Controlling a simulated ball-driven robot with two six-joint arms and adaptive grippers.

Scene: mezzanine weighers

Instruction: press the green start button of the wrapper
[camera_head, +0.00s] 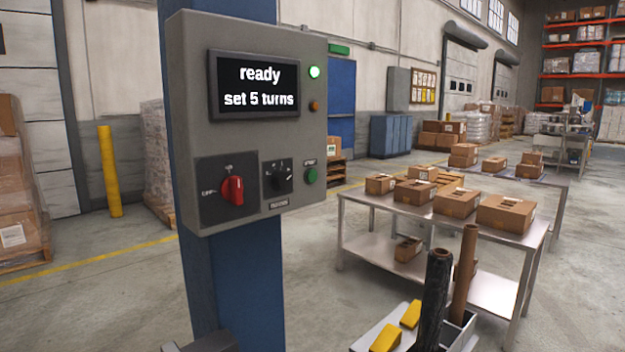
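The wrapper's grey control box (262,222) is mounted on a blue column (231,285) left of the middle. Its green start button (311,175) is at the lower right of the box's face, with a small label above it. The black screen (254,86) reads "ready" and "set 5 turns". A green lamp (314,72) beside the screen is lit; an amber lamp (314,106) below it looks dark. A red rotary switch (233,190) and a black dial (281,178) are left of the button. I make out neither gripper, and nothing covers the button.
A dark grey part (208,343) juts in at the bottom edge before the column; I cannot tell what it is. A steel table (380,240) with several cartons stands at right. A tray (372,337) with yellow blocks and dark and brown rolls is at bottom right. Floor shows left.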

